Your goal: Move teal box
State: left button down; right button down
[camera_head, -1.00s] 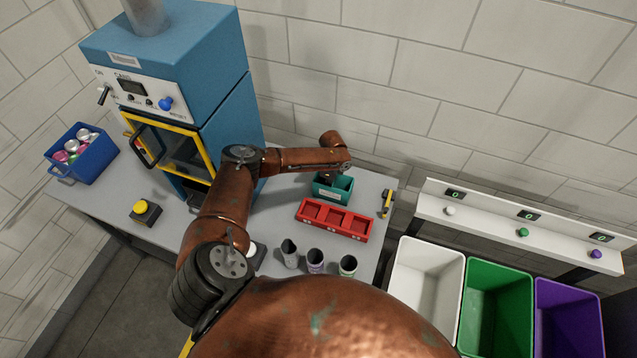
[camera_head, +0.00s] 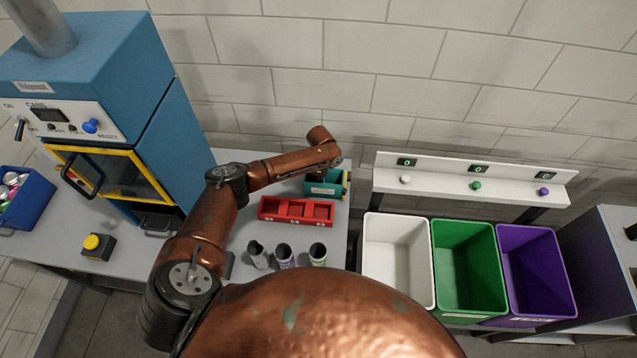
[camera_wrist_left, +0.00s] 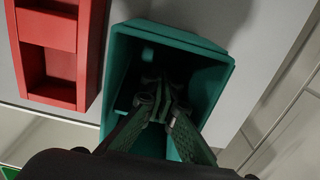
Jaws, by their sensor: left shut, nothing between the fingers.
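The teal box (camera_head: 326,190) stands open-topped on the grey table near its right edge, behind and slightly right of the red tray. My left arm reaches over the table, and my left gripper (camera_head: 318,177) points down into the box. In the left wrist view the fingers (camera_wrist_left: 157,97) are shut and empty inside the teal box (camera_wrist_left: 200,50). I cannot tell whether they touch its walls or floor. My right gripper is not in view.
The red tray (camera_head: 266,209) lies in front of the box, with several cans (camera_head: 318,254) nearer me. A yellow item (camera_head: 346,182) sits at the box's right. White (camera_head: 398,222), green (camera_head: 465,230) and purple (camera_head: 533,233) bins stand right of the table. The blue machine (camera_head: 95,60) is at left.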

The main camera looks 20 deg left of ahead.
pick_arm(q)
jog(key=shift+r, duration=0.15)
notch_tip(320, 180, up, 10)
jog(key=p, duration=0.9)
